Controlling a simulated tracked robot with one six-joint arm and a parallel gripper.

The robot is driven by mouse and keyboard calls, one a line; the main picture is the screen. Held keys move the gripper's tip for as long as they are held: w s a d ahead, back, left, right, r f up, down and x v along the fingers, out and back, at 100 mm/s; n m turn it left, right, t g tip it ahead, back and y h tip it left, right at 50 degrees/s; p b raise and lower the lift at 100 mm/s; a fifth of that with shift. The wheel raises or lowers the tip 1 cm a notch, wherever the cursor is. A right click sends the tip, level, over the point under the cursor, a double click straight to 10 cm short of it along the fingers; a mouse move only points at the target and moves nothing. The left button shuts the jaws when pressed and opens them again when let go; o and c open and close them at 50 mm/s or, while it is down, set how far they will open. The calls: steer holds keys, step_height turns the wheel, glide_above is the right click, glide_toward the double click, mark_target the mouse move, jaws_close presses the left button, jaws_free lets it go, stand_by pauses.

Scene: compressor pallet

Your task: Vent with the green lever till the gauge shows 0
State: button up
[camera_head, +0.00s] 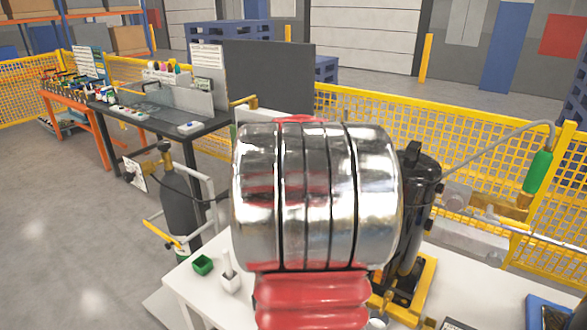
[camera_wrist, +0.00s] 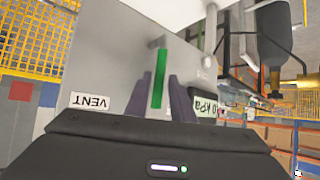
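In the wrist view the green lever (camera_wrist: 160,78) is a narrow upright bar in front of a grey panel (camera_wrist: 120,85). My gripper (camera_wrist: 160,76) has its two dark fingers on either side of the lever, apart, with a thin gap seeming to show at each side. A white label reading VENT (camera_wrist: 90,101) is upside down at the left. A pale gauge display (camera_wrist: 206,106) at the right shows "0 kPa" upside down; a finger may hide further digits, so the full reading is unclear. In the head view, my arm hides the lever, gauge and gripper.
In the head view a black tank (camera_head: 418,190) stands on a yellow base behind my arm. A white table (camera_head: 480,300) holds a small green box (camera_head: 203,265). A gas cylinder (camera_head: 180,205) stands left, before a dark workbench (camera_head: 150,125). Yellow mesh fencing (camera_head: 465,135) runs behind.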

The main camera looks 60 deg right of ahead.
steer(key=v, duration=0.9)
steer(key=shift+a, duration=0.25)
stand_by(0.4)
steer(key=w+a+f+n+t+y, duration=0.1)
steer(key=w+a+n+y, duration=0.15)
steer(key=a, duration=0.95)
steer(key=w+a+f+n+y, duration=0.1)
steer(key=w+a+n+y, duration=0.15)
steer(key=a, duration=1.05)
steer(key=s+a+f+n+y, duration=0.1)
steer(key=s+a+n, duration=0.1)
steer(key=a, duration=0.6)
steer(key=s+a+f+n+g+y, duration=0.1)
steer(key=s+a, duration=0.3)
steer(key=a, duration=0.4)
steer(key=s+a+f+n+y, duration=0.2)
steer(key=s+a+f+n, duration=0.1)
steer(key=a, duration=0.5)
steer(key=shift+s+f+n, duration=0.2)
steer(key=shift+f+n, duration=0.05)
steer(key=shift+n, duration=0.05)
steer(key=shift+d, duration=0.1)
